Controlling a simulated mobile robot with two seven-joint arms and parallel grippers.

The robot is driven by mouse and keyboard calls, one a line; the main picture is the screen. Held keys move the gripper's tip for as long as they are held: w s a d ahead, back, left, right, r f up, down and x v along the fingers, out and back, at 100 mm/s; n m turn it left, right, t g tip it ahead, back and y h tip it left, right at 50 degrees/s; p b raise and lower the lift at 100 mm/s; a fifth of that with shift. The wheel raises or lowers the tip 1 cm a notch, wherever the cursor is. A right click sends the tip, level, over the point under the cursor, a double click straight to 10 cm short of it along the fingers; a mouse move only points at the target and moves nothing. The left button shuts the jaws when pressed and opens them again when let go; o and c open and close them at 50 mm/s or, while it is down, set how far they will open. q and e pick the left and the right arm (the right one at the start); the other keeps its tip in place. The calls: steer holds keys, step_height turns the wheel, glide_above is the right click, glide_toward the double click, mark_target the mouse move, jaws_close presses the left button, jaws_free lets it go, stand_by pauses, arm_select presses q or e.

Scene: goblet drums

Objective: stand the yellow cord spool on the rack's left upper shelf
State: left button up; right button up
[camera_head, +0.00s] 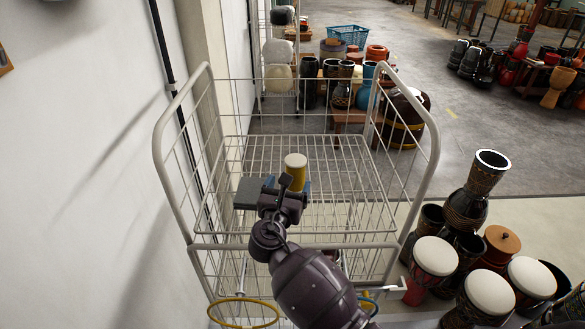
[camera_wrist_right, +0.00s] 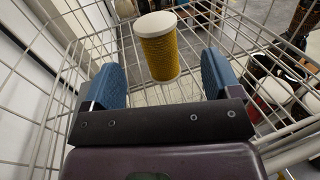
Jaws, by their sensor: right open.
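The yellow cord spool (camera_head: 295,169) has pale ends and stands upright on the wire rack's upper shelf (camera_head: 335,213). In the right wrist view the spool (camera_wrist_right: 161,52) stands just beyond and between the blue finger pads, with a clear gap on each side. My right gripper (camera_head: 283,186) is open and empty, close to the near side of the spool. The fingers are partly hidden behind the wrist in the head view. My left gripper is not in view.
Pale tubular side rails (camera_head: 426,165) and wire walls enclose the shelf. A white wall (camera_head: 75,150) stands close on the left. Several drums (camera_head: 433,257) crowd the floor at the right. A yellow ring (camera_head: 243,313) shows low at the front. The shelf around the spool looks mostly clear.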

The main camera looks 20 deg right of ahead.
mark_target(293, 169)
steer(key=x, duration=0.3)
steer(key=shift+w+d+r, duration=0.1)
steer(key=shift+d, duration=0.1)
steer(key=shift+w+a+f+x, duration=0.1)
steer(key=shift+x, duration=0.95)
steer(key=shift+w+a+f+x, duration=0.1)
steer(key=shift+a+x, duration=0.05)
steer(key=shift+x, duration=0.85)
steer(key=shift+a+f+x, duration=0.1)
steer(key=shift+f+x, duration=0.05)
steer(key=shift+x, duration=0.9)
steer(key=c, duration=1)
